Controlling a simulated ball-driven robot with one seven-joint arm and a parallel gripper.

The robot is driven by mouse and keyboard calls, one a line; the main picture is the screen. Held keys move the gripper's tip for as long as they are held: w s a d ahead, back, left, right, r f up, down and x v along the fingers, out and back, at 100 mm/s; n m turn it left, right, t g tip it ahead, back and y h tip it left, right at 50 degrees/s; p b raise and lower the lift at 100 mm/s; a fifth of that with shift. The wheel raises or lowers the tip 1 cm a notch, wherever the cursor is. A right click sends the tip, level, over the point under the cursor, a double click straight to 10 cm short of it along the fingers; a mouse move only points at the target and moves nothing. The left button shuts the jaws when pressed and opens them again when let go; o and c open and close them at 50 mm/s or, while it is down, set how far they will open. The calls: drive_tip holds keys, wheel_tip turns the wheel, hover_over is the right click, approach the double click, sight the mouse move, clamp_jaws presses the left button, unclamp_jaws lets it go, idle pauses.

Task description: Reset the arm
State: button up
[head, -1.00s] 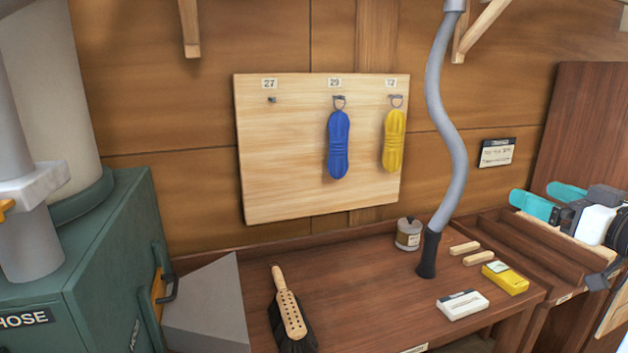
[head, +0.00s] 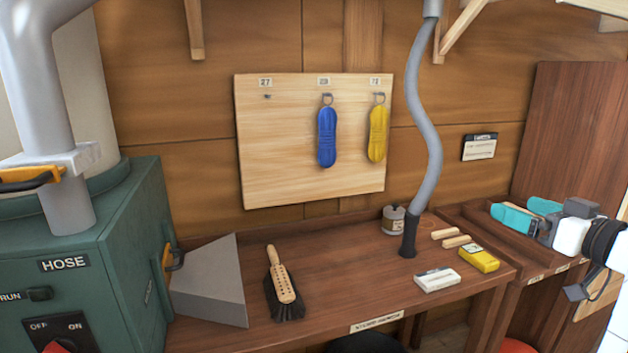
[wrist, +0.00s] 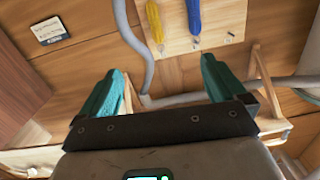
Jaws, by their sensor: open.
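My gripper (head: 525,213) is at the right of the head view, with its teal fingers apart and nothing between them. It hangs over the right-hand part of the bench, clear of the pegboard. The wrist view shows the gripper (wrist: 162,88) with both teal fingers spread wide and empty. That view is upside down relative to the head view. My white arm (head: 600,250) runs off the right edge, so most of it is hidden.
A wooden board (head: 285,175) holds a blue fender (head: 326,138) and a yellow fender (head: 377,134); hook 27 is bare. A grey hose (head: 428,130) meets the bench (head: 345,285). A brush (head: 282,285), tin (head: 394,219), white box (head: 436,279) and yellow box (head: 479,259) stand there. A green machine (head: 110,260) is left.

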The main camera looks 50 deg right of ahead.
drive_tip(key=w+a+f+g+y, duration=0.2)
drive_tip(key=w+a+f, duration=0.35)
drive_tip(key=f, duration=0.35)
drive_tip(key=w+a+f+n+g+y, duration=0.1)
drive_tip(key=w+a+f+g+y, duration=0.2)
drive_tip(key=a+f, duration=0.4)
drive_tip(key=w+a+f+g+y, duration=0.15)
drive_tip(key=w+a+f, duration=0.35)
drive_tip(key=f, duration=0.5)
drive_tip(key=s+a+f+n+g, duration=0.2)
drive_tip(key=s+a+f+g, duration=0.2)
drive_tip(key=s+a+f, duration=0.2)
drive_tip(key=s+a+f+n+g+y, duration=0.1)
drive_tip(key=s+a+f+g, duration=0.3)
drive_tip(key=a+f, duration=0.7)
drive_tip(key=s+n, duration=0.1)
drive_tip(key=s, duration=0.1)
drive_tip(key=shift+s+a+f+n, duration=0.25)
drive_tip(key=shift+s+n, duration=0.05)
drive_tip(key=shift+s, duration=0.05)
